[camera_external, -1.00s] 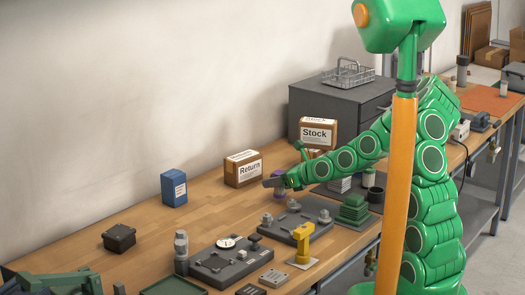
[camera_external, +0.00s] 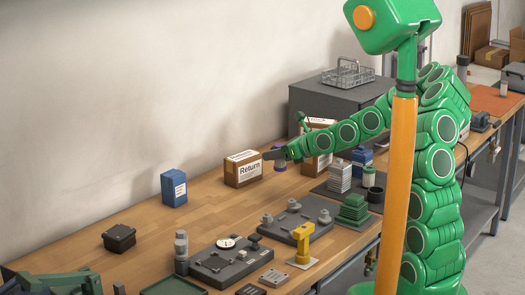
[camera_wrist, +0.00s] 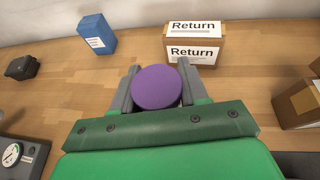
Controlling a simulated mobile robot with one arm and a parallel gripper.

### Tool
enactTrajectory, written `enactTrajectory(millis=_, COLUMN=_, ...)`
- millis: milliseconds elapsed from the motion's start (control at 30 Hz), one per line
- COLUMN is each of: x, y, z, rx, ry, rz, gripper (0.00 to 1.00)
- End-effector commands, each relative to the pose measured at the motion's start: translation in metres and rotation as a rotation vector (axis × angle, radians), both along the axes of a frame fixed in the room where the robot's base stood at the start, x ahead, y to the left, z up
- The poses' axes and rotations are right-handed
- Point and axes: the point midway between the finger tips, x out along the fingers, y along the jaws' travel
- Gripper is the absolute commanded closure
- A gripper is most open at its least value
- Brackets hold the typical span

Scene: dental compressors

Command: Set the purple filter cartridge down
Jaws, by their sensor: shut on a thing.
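The purple filter cartridge (camera_wrist: 158,87) is between the fingers of my gripper (camera_wrist: 160,85) in the wrist view, its round purple top facing the camera. My gripper is shut on it. In the external view the cartridge (camera_external: 280,162) hangs under my gripper (camera_external: 272,154), just right of the Return box (camera_external: 243,170). The cartridge looks upright. I cannot tell whether its base touches the wooden bench (camera_external: 215,215). In the wrist view the Return box (camera_wrist: 193,52) stands just beyond the fingers.
A blue box (camera_external: 174,188) stands left of the Return box, and a black block (camera_external: 119,238) further left. The Stock box (camera_external: 320,165) is to the right, partly behind my arm. Grey fixture plates (camera_external: 225,264) lie in front. Bare wood separates the Return and blue boxes.

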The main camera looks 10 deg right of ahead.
Motion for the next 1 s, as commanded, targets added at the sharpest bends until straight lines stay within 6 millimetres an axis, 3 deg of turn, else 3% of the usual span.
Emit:
enactTrajectory(millis=500, x=0.000, y=0.001, z=0.091, rx=0.005, ry=-0.005, rz=0.002, gripper=0.87)
enactTrajectory(millis=1000, x=-0.001, y=0.001, z=0.157, rx=0.002, ry=0.001, rz=0.001, gripper=0.87)
